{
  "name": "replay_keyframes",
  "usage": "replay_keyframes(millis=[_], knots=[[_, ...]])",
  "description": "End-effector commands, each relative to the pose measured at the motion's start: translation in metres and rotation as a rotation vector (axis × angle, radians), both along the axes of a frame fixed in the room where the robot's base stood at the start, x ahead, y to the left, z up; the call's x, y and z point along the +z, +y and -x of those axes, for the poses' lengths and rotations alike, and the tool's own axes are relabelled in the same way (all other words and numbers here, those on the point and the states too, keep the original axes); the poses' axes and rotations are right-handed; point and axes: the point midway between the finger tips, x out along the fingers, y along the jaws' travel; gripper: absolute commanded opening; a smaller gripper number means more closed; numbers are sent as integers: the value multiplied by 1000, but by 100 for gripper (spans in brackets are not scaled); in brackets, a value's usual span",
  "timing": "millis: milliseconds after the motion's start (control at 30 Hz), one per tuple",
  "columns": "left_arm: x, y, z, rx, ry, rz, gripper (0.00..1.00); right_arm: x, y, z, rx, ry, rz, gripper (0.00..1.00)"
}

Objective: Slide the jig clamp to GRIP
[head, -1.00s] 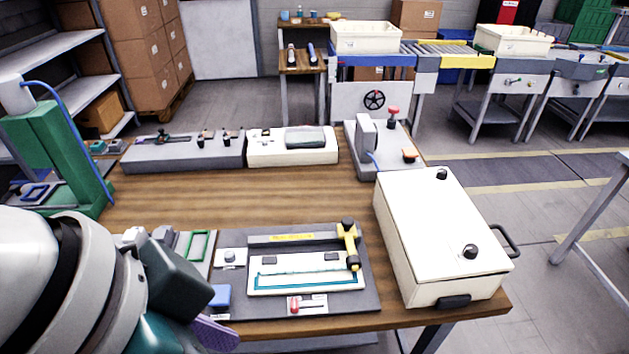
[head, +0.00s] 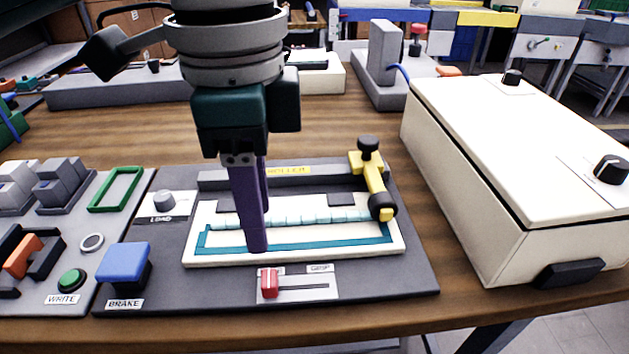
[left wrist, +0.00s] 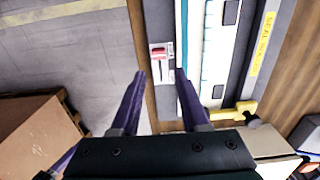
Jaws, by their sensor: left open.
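The jig clamp is a small red slider (head: 269,283) at the left end of a slot in a white plate (head: 300,294) at the jig's front edge. A GRIP label (head: 320,268) sits above the slot's right part. My left gripper (head: 261,228) points down with long purple fingers over the white-and-teal bed, behind and slightly left of the slider. In the left wrist view, the fingers (left wrist: 159,74) are spread apart and empty, and the red slider (left wrist: 157,52) shows beyond their tips, near the gap between them. My right gripper is in neither view.
A yellow-handled arm (head: 371,182) stands at the jig's right end. A blue BRAKE block (head: 123,264) and a LOAD knob (head: 164,201) are to the left. A large white box (head: 520,150) stands on the right. The table strip in front of the jig is clear.

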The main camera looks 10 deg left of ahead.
Motion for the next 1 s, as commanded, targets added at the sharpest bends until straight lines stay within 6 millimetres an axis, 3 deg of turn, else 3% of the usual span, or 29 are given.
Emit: replay_keyframes(millis=[500, 900, 1000], knots=[[-85, 0, 1, 0, 0, 1, 45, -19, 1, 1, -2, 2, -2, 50], [-94, 0, 0, -1, -2, 0, 45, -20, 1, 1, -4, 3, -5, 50], [-94, 0, 0, 0, -2, 0, 35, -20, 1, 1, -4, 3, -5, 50]])
